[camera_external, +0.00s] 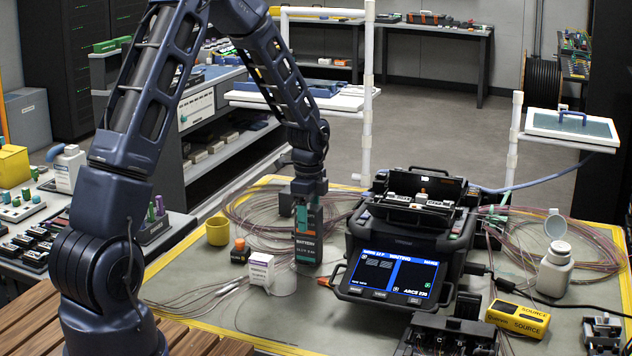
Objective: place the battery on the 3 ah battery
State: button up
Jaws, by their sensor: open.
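A dark battery with an orange band and white lettering, "BATTERY" and a voltage and Ah line, stands upright on the grey mat. This labelled battery (308,246) is left of the splicer. Right above it is a dark and teal block with an orange edge (317,217), apparently a second battery resting on the first; the seam is too small to be sure. My gripper (306,204) points straight down at the top of this stack. Its jaws are open around or just at the upper block; the fingertips are hard to separate from it.
The fusion splicer (395,255) with a lit screen stands close to the right. Coiled fibres (250,217) lie behind.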

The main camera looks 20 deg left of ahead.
notch_tip(320, 180, up, 12)
jog(key=shift+r, duration=0.1)
jog(key=s+a+r+n+t, duration=0.1)
jog(key=s+a+r+n, duration=0.3)
jog(key=s+r, duration=0.4)
jog(key=s+a+r+n+t, duration=0.1)
jog(key=s+a+r+n, duration=0.3)
jog(key=s+r, duration=0.4)
jog(key=s+a+r+n+t, duration=0.1)
jog(key=s+n, duration=0.4)
jog(key=s, duration=0.5)
jog(key=s+a+r+n+t, duration=0.1)
jog(key=s+a+n, duration=0.3)
jog(key=s, duration=0.6)
jog(key=shift+s+a+r+n+t, duration=0.15)
jog(key=shift+s+r+n+t, duration=0.15)
jog(key=shift+r+n, duration=0.3)
